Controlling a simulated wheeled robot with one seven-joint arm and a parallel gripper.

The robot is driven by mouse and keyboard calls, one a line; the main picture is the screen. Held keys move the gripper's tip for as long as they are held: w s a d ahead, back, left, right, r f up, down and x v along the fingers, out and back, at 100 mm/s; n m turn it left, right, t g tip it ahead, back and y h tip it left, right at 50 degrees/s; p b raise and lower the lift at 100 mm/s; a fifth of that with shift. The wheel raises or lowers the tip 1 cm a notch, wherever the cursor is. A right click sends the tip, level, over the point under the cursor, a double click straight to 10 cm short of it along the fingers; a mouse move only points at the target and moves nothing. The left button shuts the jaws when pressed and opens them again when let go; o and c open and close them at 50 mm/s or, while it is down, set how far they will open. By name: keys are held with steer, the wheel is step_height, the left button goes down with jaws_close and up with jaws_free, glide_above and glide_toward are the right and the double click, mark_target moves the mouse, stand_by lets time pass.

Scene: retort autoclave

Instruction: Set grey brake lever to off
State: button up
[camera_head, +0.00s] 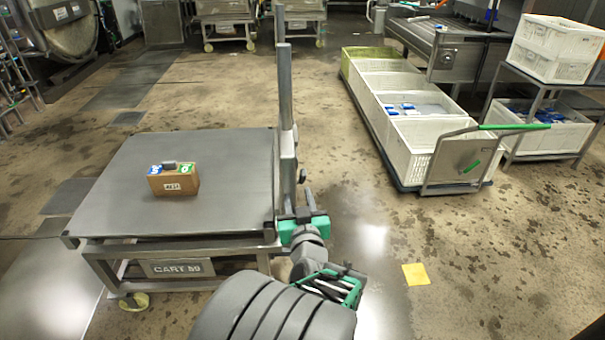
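A small brown box (173,182) with a printed label stands on the grey top of a cart (110,200) marked "CART 59". On the box are a blue-and-white part (155,170), a green-and-white part (186,170) and a short grey piece (169,164) between them. The grey piece may be the brake lever; its setting is too small to read. My gripper (299,203), with green parts, is beside the cart's right edge, near an upright grey post (286,110). Its fingers look spread, with nothing clearly held. It is well to the right of the box.
A small dark knob (303,176) is beside the post, close to my gripper. A low trolley with white crates (412,142) and a green-handled frame (455,165) stands at the right. A yellow square (415,274) lies on the floor. Open floor lies between cart and trolley.

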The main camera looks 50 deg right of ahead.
mark_target(303, 179)
steer(key=shift+s+d+r+m+h, duration=0.5)
steer(key=shift+s+d+r, duration=0.15)
steer(key=shift+d, duration=0.15)
steer(key=p+x, duration=0.1)
steer(key=x, duration=0.6)
steer(key=shift+w+f, duration=0.15)
steer(key=shift+f, duration=0.05)
steer(key=shift+c, duration=0.5)
jaws_close()
